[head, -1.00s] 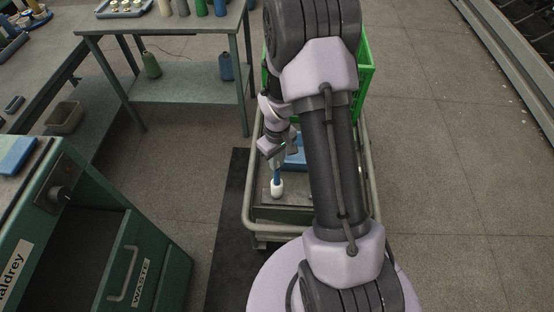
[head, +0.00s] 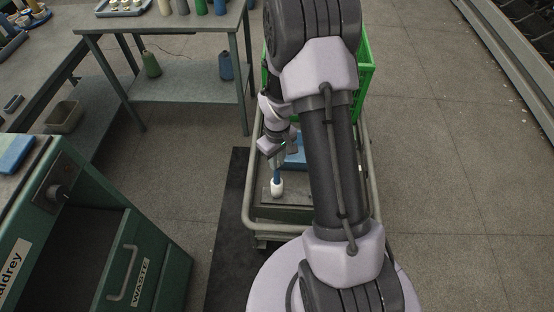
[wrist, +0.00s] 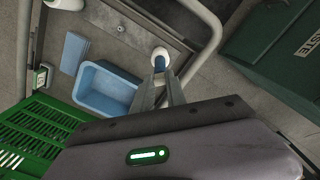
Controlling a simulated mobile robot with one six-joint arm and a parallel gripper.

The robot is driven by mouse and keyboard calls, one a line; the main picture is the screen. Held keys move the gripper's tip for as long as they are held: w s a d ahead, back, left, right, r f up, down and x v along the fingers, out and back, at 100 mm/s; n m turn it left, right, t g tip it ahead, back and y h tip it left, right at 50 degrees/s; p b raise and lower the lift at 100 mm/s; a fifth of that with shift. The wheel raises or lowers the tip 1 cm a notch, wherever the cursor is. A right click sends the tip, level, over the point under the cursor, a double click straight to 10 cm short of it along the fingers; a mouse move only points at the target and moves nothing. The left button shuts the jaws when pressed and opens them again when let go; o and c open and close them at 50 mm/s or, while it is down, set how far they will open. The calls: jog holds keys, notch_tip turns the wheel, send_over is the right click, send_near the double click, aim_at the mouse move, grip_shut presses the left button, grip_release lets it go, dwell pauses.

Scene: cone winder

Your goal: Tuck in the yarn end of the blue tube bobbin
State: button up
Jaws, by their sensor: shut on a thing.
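The blue tube bobbin (head: 277,187) shows a blue tube with a rounded white body below it. It also shows in the wrist view (wrist: 160,53), at the tips of my fingers. My gripper (head: 277,166) points down over the trolley and is shut on the blue tube; its fingers show in the wrist view (wrist: 160,80). The bobbin hangs roughly upright, white end down, over the trolley deck. I cannot tell whether it touches the deck. A loose yarn end on it is too small to see.
The trolley (head: 248,205) carries a blue tray (wrist: 105,90), a flat blue item (wrist: 73,52) and a green crate (head: 367,80). A green waste cabinet (head: 165,262) stands at left.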

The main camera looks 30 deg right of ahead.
jog(key=shift+f, duration=0.1)
jog(key=o, duration=1.4)
notch_tip(320, 180, up, 7)
jog(key=p, duration=0.5)
